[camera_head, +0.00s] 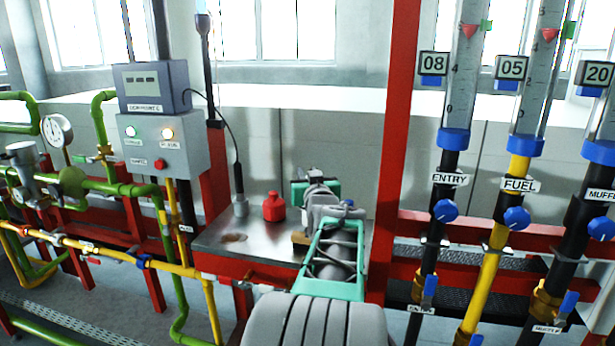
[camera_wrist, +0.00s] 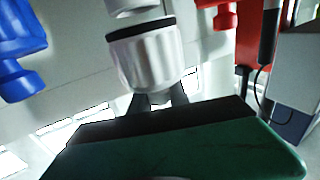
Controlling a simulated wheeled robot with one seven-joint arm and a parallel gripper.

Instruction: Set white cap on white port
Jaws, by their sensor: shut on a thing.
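My gripper (camera_head: 316,188) is over the back of the metal bench, at the end of my teal and grey arm. In the wrist view, its grey fingers (camera_wrist: 157,98) are shut on a ribbed white cap (camera_wrist: 147,60) with a black band at its far end. A pale round piece (camera_wrist: 135,6), which looks like the white port, shows just beyond the cap at the top edge. I cannot tell whether cap and port touch. In the head view my arm and gripper hide the port, and the cap is too small to make out clearly.
A red bottle-shaped fitting (camera_head: 274,207) stands on the metal bench (camera_head: 215,243), left of my gripper. A blue fitting (camera_wrist: 20,45) shows in the wrist view. A probe on a cable (camera_head: 240,205) stands farther left. A red post (camera_head: 393,150) rises close on the right.

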